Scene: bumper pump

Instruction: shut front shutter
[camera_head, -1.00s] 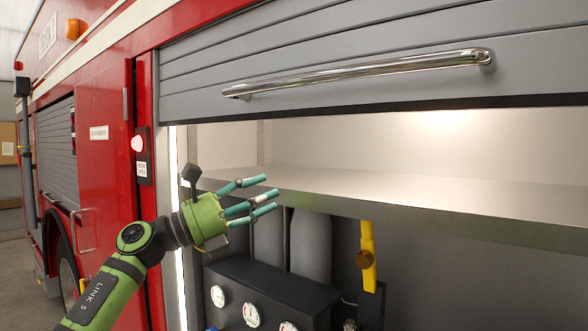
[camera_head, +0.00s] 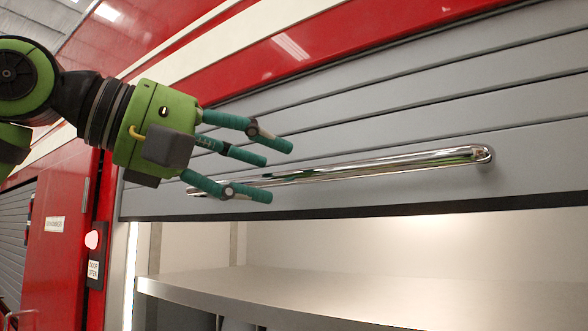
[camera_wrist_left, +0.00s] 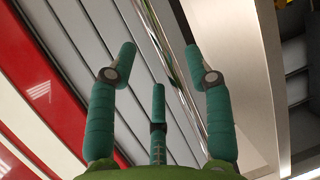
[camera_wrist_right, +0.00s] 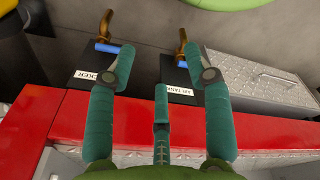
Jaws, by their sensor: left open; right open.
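The front shutter (camera_head: 400,112) is a grey slatted roller door, partly raised, with its black bottom edge above a lit compartment. A chrome bar handle (camera_head: 400,162) runs across its lower slats. My left gripper (camera_head: 278,170) is open in front of the handle's left end, its fingers pointing right along the shutter. In the left wrist view the handle (camera_wrist_left: 172,62) passes behind the spread fingers, and nothing is between them. The right gripper is outside the head view. In the right wrist view my right gripper (camera_wrist_right: 160,75) is open and empty above a red ledge.
A metal shelf (camera_head: 300,295) spans the open compartment below the shutter. The right wrist view shows brass taps with blue levers (camera_wrist_right: 108,47) and a diamond-plate box (camera_wrist_right: 262,85).

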